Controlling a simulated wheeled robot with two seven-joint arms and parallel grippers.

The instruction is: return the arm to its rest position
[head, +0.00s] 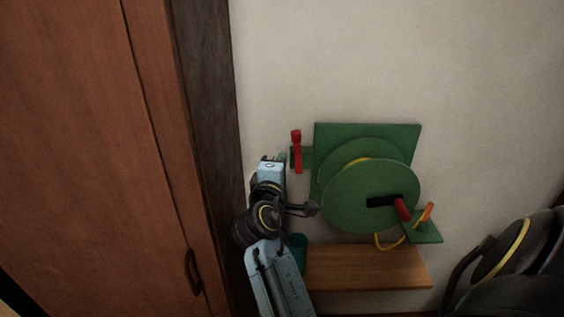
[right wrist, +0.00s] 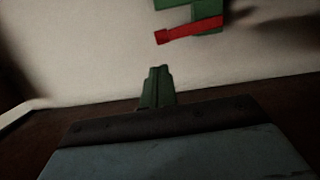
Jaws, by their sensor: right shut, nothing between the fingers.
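My right arm rises from the bottom middle of the head view. My right gripper (head: 281,157) is at its top end, just left of the red lever (head: 297,150) on a green wall-mounted reel (head: 370,195). In the right wrist view its green fingers (right wrist: 160,76) are together and empty. The red lever (right wrist: 188,30) shows beyond them, apart from the fingertips. My left gripper is in neither view.
The reel has a red crank handle (head: 402,209), and an orange piece (head: 427,212) stands on its side bracket. A wooden shelf (head: 370,268) is below. A wooden door (head: 80,150) fills the left. Dark round equipment (head: 505,270) stands at lower right.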

